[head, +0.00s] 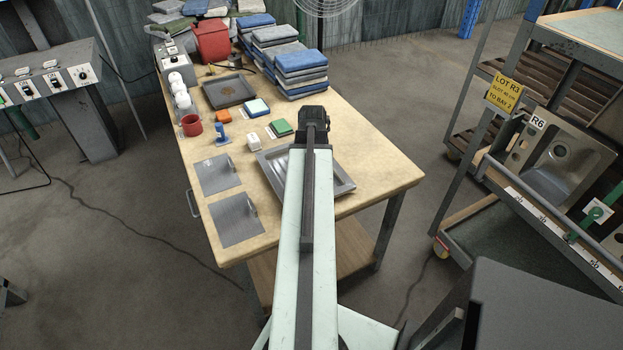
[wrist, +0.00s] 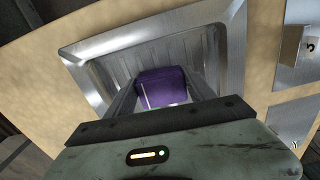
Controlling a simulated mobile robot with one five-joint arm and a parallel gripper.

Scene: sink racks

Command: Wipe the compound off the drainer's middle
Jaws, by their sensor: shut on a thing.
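The drainer (head: 341,187) is a grey metal tray with a raised rim and ribs, lying on the wooden table; my arm hides its middle in the head view. It also shows in the wrist view (wrist: 104,44), ribs running away from me. My gripper (head: 312,118) is over the table; in the wrist view its two fingers (wrist: 160,92) are shut on a purple block-like pad (wrist: 162,87). The pad is over the drainer's middle; I cannot tell whether it touches. A pale patch shows along the pad's lower edge. I cannot make out any compound on the drainer.
Two flat metal plates (head: 236,219) lie left of the drainer. A white block (head: 254,142), a green pad (head: 281,127) and a blue-topped pad (head: 256,107) lie behind it. Stacked blue pads (head: 300,72) stand at the back. A rack (head: 545,190) stands to the right.

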